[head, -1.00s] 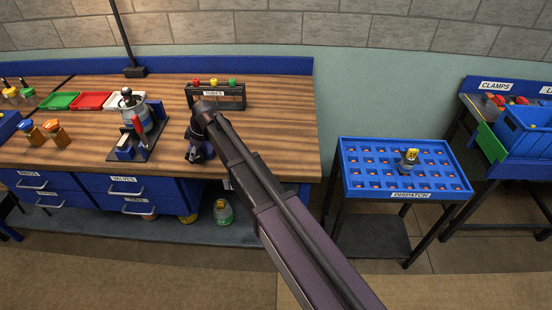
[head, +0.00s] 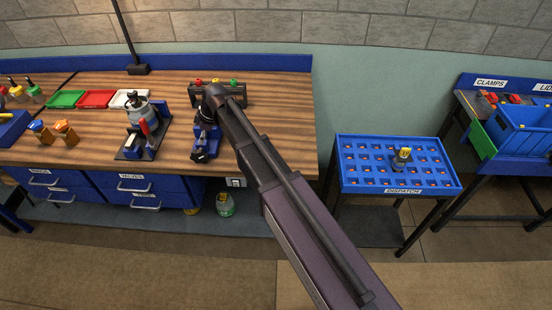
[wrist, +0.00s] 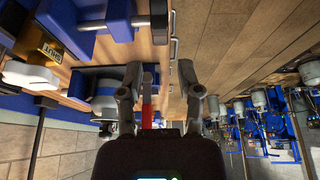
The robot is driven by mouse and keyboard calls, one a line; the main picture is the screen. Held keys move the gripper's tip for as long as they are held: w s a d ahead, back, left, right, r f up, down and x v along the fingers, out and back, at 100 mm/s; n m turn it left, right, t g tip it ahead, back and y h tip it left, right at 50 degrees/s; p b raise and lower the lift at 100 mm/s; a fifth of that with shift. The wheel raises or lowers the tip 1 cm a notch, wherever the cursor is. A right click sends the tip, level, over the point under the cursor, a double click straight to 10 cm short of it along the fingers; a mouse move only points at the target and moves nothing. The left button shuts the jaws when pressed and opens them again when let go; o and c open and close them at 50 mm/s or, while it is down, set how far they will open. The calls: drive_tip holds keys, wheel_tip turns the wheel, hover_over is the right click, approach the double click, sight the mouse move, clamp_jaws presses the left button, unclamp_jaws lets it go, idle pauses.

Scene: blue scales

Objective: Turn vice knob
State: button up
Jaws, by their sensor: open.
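The blue vice (head: 207,136) stands near the front edge of the wooden bench, partly covered by the end of my arm. Its dark knob (head: 199,156) faces the front edge. In the wrist view, the blue vice body (wrist: 92,12) is at the top, with a metal screw and the dark round knob (wrist: 159,22) at its end. My gripper (wrist: 160,72) is open and empty. Its two fingers point toward the knob, which lies beyond the fingertips, apart from them. In the head view the fingers are hard to make out against the vice.
A valve stand with a red lever (head: 144,127) is left of the vice; the lever (wrist: 147,100) appears between my fingers in the wrist view. A rack with coloured knobs (head: 232,95) stands behind the vice. The blue dispatch tray (head: 350,186) is to the right, across a gap.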

drive_tip(key=s+d+f+m+h+b, duration=0.1)
drive_tip(key=s+d+f+m+b, duration=0.1)
drive_tip(key=d, duration=0.6)
drive_tip(key=s+d+f+m+b, duration=0.2)
drive_tip(key=d+f+m, duration=0.1)
drive_tip(key=d, duration=0.5)
drive_tip(key=s+d+f+m+h+b, duration=0.1)
drive_tip(key=s+d+f+m+b, duration=0.1)
drive_tip(key=d, duration=0.6)
drive_tip(key=shift+s+d+f+m+h+b, duration=0.35)
drive_tip(key=shift+m+b, duration=0.2)
drive_tip(key=shift+m, duration=0.65)
drive_tip(key=shift+w, duration=0.1)
drive_tip(key=shift+d, duration=0.1)
drive_tip(key=s+d+m+h, duration=0.2)
drive_tip(key=s+d+m, duration=0.5)
drive_tip(key=s+d, duration=0.3)
drive_tip(key=d, duration=0.4)
drive_tip(key=shift+d+m, duration=0.3)
drive_tip(key=shift+d, duration=0.1)
drive_tip(key=shift+f, duration=0.1)
